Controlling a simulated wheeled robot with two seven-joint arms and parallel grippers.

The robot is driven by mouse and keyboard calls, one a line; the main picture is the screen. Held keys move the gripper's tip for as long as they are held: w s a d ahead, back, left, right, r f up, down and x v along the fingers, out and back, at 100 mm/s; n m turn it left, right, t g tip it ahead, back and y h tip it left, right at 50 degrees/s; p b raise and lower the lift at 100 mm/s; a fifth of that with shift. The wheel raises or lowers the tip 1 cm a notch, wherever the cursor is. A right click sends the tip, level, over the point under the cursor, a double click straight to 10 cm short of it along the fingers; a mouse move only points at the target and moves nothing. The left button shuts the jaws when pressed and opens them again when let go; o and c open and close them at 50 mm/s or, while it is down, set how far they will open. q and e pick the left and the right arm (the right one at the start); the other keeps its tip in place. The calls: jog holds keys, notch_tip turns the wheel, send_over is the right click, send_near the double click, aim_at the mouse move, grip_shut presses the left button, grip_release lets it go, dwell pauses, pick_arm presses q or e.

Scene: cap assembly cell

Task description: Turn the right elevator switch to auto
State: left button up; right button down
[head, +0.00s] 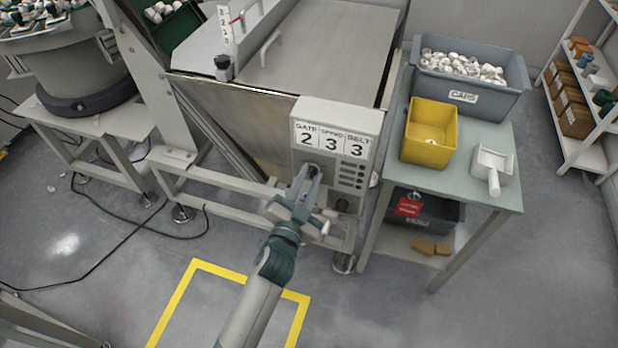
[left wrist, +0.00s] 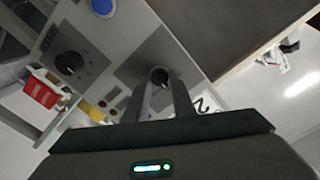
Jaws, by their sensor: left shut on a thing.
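The grey control box (head: 340,135) on the front of the machine carries a sign reading GATE 2, SPEED 3, BELT 3. My left gripper (head: 311,171) is at the left part of its panel. In the left wrist view its two fingers close on a small dark knob (left wrist: 160,76), which the fingers partly hide. A second black knob (left wrist: 69,62) stands apart on the same panel; a dark knob also shows low on the box in the head view (head: 342,204). I cannot read any elevator or auto marking. My right gripper is not in view.
Right of the box is a green table (head: 462,185) with a grey CAPS bin (head: 470,95), a yellow bin (head: 430,130) and a white scoop (head: 491,166). A red tag (head: 408,207) hangs on a lower dark bin. Machine legs and cables are at left.

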pick_arm(q)
jog(key=o, duration=1.1)
jog(key=shift+c, duration=0.2)
jog(key=shift+s, duration=0.15)
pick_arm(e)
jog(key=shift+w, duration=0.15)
pick_arm(q)
jog(key=shift+s+a+f, duration=0.1)
jog(key=shift+s+a, duration=0.1)
jog(key=shift+s, duration=0.35)
jog(key=b+v, duration=0.3)
jog(key=v, duration=1.3)
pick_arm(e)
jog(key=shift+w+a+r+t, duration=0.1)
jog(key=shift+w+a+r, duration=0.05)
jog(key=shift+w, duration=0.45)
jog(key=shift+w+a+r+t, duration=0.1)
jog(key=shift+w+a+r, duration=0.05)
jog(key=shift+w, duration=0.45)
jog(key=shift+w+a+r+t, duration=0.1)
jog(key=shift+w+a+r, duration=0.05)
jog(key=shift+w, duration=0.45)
